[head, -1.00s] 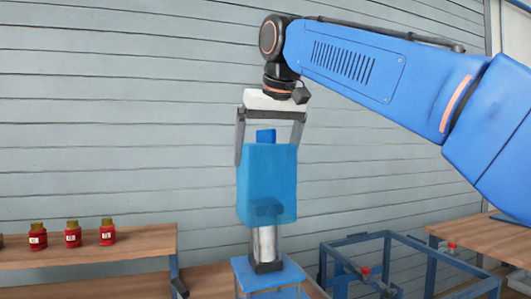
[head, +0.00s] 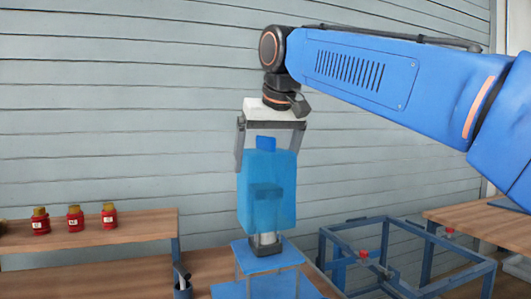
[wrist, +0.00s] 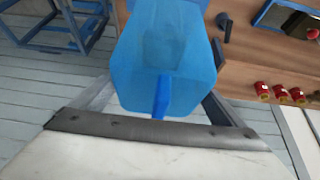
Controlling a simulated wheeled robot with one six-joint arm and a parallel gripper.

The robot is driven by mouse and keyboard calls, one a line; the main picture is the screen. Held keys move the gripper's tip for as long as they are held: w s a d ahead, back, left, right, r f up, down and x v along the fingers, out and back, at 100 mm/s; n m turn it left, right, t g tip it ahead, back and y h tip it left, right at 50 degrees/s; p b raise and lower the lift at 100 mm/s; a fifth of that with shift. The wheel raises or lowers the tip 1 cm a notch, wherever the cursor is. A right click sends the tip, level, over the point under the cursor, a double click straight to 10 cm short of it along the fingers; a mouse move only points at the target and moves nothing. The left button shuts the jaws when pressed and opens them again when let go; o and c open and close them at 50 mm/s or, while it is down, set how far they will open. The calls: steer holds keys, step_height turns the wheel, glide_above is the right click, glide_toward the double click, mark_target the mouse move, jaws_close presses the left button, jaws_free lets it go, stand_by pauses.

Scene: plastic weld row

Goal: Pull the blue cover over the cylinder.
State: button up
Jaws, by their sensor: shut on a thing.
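The blue cover (head: 266,215) is a translucent box with a small tab (head: 265,143) on top. In the wrist view the cover (wrist: 165,60) hangs upright between the fingers. The silver cylinder (head: 265,239) stands on a dark base. Its dark upper part shows through the cover's wall, and only a short lower length is bare below the cover's edge. I cannot tell whether cover and cylinder touch.
The cylinder's stand (head: 244,258) has a blue top. A wooden shelf (head: 100,228) with several red jars is at left. A blue metal frame (head: 400,255) stands at right, beside a wooden table (head: 480,220). A panelled wall is behind.

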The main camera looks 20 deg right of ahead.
steer(key=shift+f, duration=3.45)
steer(key=o, duration=0.7)
steer(key=shift+r, duration=3.5)
steer(key=shift+s, duration=0.1)
